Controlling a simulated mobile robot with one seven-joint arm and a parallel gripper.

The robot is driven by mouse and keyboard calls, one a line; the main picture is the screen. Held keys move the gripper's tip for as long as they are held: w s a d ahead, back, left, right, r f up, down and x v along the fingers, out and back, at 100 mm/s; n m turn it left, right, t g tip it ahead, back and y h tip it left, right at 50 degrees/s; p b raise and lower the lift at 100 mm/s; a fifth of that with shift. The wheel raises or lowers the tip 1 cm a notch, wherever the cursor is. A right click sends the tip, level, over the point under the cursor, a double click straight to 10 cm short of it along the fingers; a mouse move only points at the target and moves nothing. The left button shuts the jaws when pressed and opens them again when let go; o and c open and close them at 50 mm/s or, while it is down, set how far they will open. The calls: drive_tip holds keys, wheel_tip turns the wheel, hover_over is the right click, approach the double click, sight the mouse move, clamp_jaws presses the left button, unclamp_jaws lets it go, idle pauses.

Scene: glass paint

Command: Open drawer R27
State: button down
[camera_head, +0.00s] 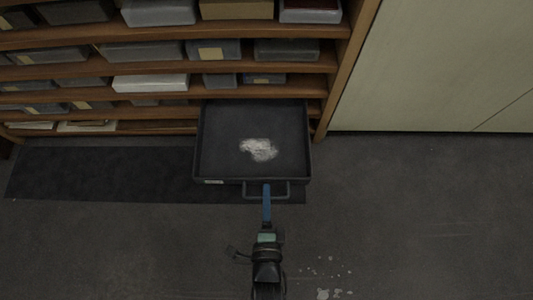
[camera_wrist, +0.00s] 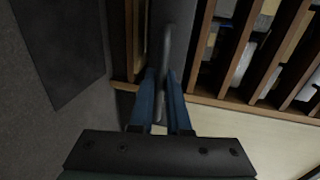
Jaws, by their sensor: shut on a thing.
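A dark grey drawer (camera_head: 220,130) stands pulled well out from the bottom of the wooden shelving in the head view. A whitish, rough-edged lump or patch (camera_head: 259,150) lies on its floor. A small pale label (camera_head: 214,182) is on its front, too small to read. My gripper (camera_head: 267,189), with blue fingers, is shut on the drawer's bar handle (camera_head: 288,190) at the front. In the wrist view the fingers (camera_wrist: 162,80) close around the grey handle (camera_wrist: 167,45).
Wooden shelves (camera_head: 270,71) with several grey, white and brown boxes rise behind the drawer. A dark mat (camera_head: 90,172) lies on the floor at left. A pale cabinet or wall (camera_head: 440,65) stands at right. The floor (camera_head: 420,210) at right is clear except for pale splashes (camera_head: 325,293).

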drive_tip(key=shift+s, duration=2.15)
drive_tip(key=c, duration=0.9)
unclamp_jaws()
drive_tip(key=s+r+p, duration=0.2)
drive_tip(key=s+p, duration=0.3)
drive_tip(key=s, duration=0.7)
drive_tip(key=shift+s+r, duration=0.3)
drive_tip(key=shift+s, duration=0.05)
